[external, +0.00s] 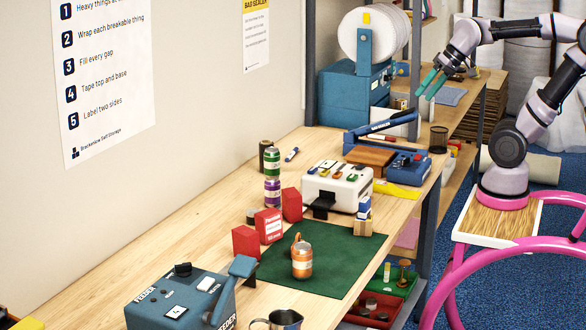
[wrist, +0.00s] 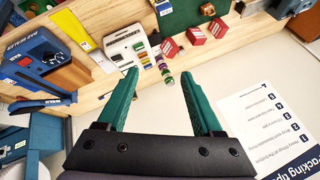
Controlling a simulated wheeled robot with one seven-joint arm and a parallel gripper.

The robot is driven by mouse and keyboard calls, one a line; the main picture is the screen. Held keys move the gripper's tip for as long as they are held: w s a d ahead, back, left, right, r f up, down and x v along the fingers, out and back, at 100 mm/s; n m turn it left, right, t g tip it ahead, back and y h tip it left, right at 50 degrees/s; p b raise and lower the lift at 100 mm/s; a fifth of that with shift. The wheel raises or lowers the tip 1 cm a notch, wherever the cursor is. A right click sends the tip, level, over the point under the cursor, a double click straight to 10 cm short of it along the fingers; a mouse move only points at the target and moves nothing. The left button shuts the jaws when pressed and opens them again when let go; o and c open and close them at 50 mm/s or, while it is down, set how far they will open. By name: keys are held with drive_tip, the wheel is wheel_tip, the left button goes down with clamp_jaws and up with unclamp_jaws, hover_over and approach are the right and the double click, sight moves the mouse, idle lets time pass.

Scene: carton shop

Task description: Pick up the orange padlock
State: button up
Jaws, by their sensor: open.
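An orange, copper-toned object (external: 302,262) with a pale band and a curved piece at its top stands on the dark green mat (external: 345,262); I take it to be the orange padlock. My gripper (external: 424,96) is up in the air at the far right end of the bench, well away from the padlock. Its green fingers (wrist: 159,74) are apart with nothing between them.
A white machine (external: 337,187), a blue bag sealer (external: 382,130) and a blue feeder (external: 180,300) stand on the bench. A metal jug (external: 285,320) is at the front.

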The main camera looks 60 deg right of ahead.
sight(299, 240)
drive_tip(key=w+a+f+m+g+y, duration=0.2)
drive_tip(key=w+a+f+g, duration=0.1)
drive_tip(key=w+a+f, duration=0.5)
drive_tip(key=w+a+f+m+g+y, duration=0.25)
drive_tip(key=w+a+f, duration=0.2)
drive_tip(key=w, duration=0.55)
drive_tip(key=w+a+f+m+g+y, duration=0.1)
drive_tip(key=w+a+f+m+y, duration=0.1)
drive_tip(key=f, duration=0.6)
drive_tip(key=w+a+f+m+y, duration=0.2)
drive_tip(key=w+a+f+m, duration=0.1)
drive_tip(key=a+f, duration=0.4)
drive_tip(key=w+a+f+m+g+y, duration=0.1)
drive_tip(key=w+a+f, duration=0.3)
drive_tip(key=f, duration=0.5)
drive_tip(key=shift+w+a+f+m+g+y, duration=0.15)
drive_tip(key=shift+a+f+m+g+y, duration=0.25)
drive_tip(key=shift+m+y, duration=0.3)
drive_tip(key=shift+a+f, duration=0.15)
drive_tip(key=shift+a, duration=0.1)
drive_tip(key=x, duration=0.7)
drive_tip(key=shift+w, duration=0.1)
drive_tip(key=shift+a, duration=0.1)
clamp_jaws()
